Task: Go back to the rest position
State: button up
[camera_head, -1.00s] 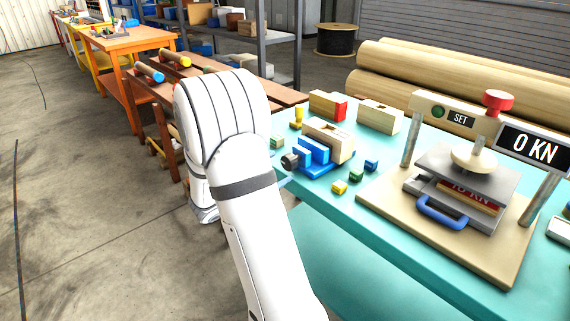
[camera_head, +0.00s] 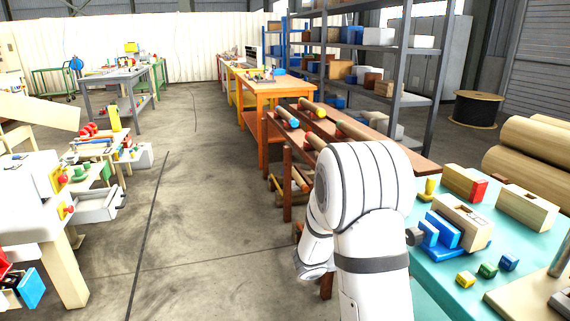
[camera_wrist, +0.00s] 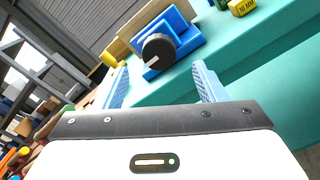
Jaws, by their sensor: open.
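My gripper (camera_wrist: 163,88) shows in the wrist view with its two light blue fingers spread apart and nothing between them. Beyond the fingers is a blue vise (camera_wrist: 175,35) with a dark round knob, on the teal table (camera_wrist: 235,55). In the head view my white arm stands in front of the table's left end, and my gripper is hidden there. The blue vise (camera_head: 437,236) sits on the teal table (camera_head: 437,287) just right of my arm, against a wooden block (camera_head: 465,222).
Small yellow, green and blue blocks (camera_head: 487,270) lie near the table's front edge. A brown rack (camera_head: 345,145) with rollers stands behind my arm. An orange table (camera_head: 270,82) and shelves (camera_head: 385,75) are farther back. Open concrete floor (camera_head: 190,200) lies to the left.

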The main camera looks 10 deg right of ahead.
jog(key=s+a+r+m+g+y+p, duration=0.2)
jog(key=s+a+r+m+y+p, duration=0.25)
jog(key=s, duration=0.25)
jog(key=s+a+r+m+g+y+p, duration=0.25)
jog(key=s+r+y+p, duration=0.25)
jog(key=s, duration=0.3)
jog(key=s+a+r+m+t+y+p, duration=0.2)
jog(key=a+r+t+y+p, duration=0.1)
jog(key=a, duration=0.5)
jog(key=s+a+r+m+t+y+p, duration=0.2)
jog(key=a+r+m+t+y+p, duration=0.1)
jog(key=a+r+y, duration=0.2)
jog(key=a, duration=0.2)
jog(key=shift+a+r+p, duration=0.2)
jog(key=shift+a+p, duration=0.15)
jog(key=shift+y, duration=0.25)
jog(key=shift+c, duration=0.2)
